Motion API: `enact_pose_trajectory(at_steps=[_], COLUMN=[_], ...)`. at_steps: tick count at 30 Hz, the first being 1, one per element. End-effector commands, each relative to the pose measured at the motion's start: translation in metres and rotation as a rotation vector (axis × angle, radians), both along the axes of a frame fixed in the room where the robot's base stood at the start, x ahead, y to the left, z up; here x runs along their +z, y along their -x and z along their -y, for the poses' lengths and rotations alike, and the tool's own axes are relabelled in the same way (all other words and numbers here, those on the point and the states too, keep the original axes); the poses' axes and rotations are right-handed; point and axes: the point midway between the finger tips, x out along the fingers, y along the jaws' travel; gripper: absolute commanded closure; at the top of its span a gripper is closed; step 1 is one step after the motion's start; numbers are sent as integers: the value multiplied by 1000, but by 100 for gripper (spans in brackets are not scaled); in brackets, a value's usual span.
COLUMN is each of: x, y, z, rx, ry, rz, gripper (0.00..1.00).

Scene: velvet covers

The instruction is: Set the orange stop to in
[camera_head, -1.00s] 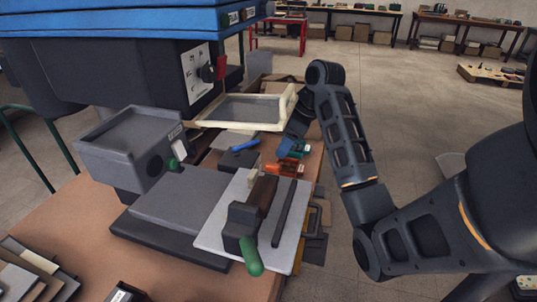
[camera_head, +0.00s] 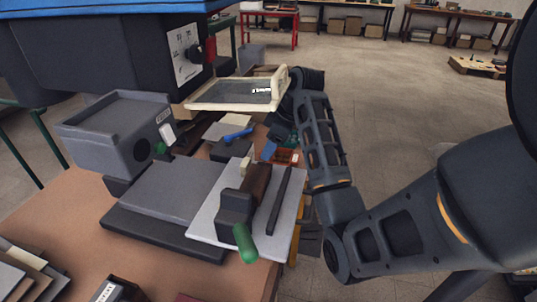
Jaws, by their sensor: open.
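A small orange piece (camera_head: 286,156), which looks like the orange stop, lies on the far right part of the bench, just beyond the white plate (camera_head: 210,208). It is partly hidden, and I cannot tell its setting. A yellow-orange part (camera_head: 293,245) also shows at the plate's right edge.
The cream-framed tray (camera_head: 205,106) stands close to my wrist. A green-handled clamp (camera_head: 245,243) sits on the white plate, with a dark bar (camera_head: 280,200) beside it. A grey box (camera_head: 110,135) and a blue-handled tool (camera_head: 236,134) are left. Open floor lies right.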

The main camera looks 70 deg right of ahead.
Motion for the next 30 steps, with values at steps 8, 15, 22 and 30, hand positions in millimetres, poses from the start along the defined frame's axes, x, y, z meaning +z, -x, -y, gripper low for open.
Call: enact_pose_trajectory(at_steps=[8, 15, 22, 30], x=[-15, -15, -15, -15], y=[-6, -6, -6, -7], z=[-1, -1, -1, -1], rx=[-1, -1, 0, 0], ry=[-1, 0, 0, 0], rz=[-1, -1, -1, 0], gripper=[49, 49, 71, 97])
